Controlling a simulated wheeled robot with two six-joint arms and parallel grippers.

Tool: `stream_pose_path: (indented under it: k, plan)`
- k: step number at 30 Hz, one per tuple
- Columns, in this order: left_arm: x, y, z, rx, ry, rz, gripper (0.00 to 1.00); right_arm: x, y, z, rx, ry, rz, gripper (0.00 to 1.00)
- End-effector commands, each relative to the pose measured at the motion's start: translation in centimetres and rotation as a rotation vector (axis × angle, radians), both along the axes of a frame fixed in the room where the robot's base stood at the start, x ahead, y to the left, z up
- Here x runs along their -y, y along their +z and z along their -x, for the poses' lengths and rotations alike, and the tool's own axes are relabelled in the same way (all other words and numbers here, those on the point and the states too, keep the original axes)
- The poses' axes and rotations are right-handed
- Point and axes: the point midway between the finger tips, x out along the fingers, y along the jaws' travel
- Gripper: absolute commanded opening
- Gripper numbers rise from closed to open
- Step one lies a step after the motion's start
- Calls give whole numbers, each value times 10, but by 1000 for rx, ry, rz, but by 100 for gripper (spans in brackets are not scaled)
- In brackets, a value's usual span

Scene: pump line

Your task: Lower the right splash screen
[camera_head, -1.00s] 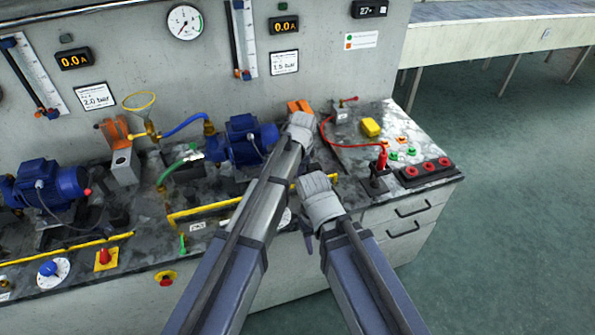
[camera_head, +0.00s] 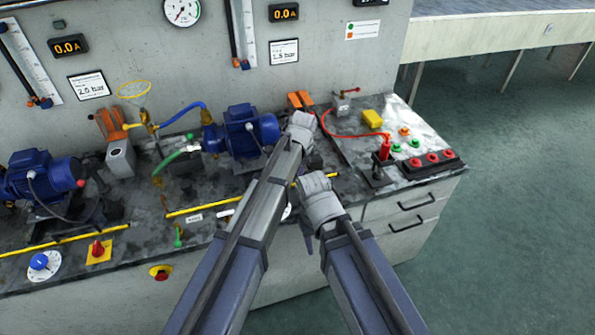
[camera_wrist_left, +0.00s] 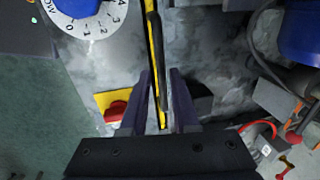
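The right splash screen shows mainly as a yellow strip (camera_head: 195,209) low along the bench front, below the right blue pump. Its clear pane, if any, is hard to make out. In the left wrist view the yellow and black strip (camera_wrist_left: 156,55) runs between the fingers of my left gripper (camera_wrist_left: 160,76). These fingers are apart, with gaps beside the strip. In the head view my arms hide much of the strip's right part. My right gripper (camera_head: 307,240) is mostly hidden below its wrist; a dark finger shows in front of the bench edge.
A dial with a blue knob (camera_wrist_left: 80,8) and a red knob on a yellow plate (camera_wrist_left: 112,108) lie close to my left gripper. The right pump (camera_head: 245,132) stands behind the strip. A red-button panel (camera_head: 430,162) is at right. Open floor lies beyond.

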Motion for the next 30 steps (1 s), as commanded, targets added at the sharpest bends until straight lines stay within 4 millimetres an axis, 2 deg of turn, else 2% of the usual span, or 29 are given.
stream_pose_path:
  k: [1,4,17,23,30]
  plan:
    - [0,0,0,1,0,0,36,0,0,0,0,0,0,50]
    - [0,0,0,2,0,-1,45,0,0,0,0,0,0,50]
    - [0,8,0,3,0,-1,45,0,8,0,0,0,0,50]
    - [1,28,4,3,0,-1,45,0,28,0,0,0,0,50]
    - [3,61,10,3,-1,-1,45,0,61,0,0,0,0,50]
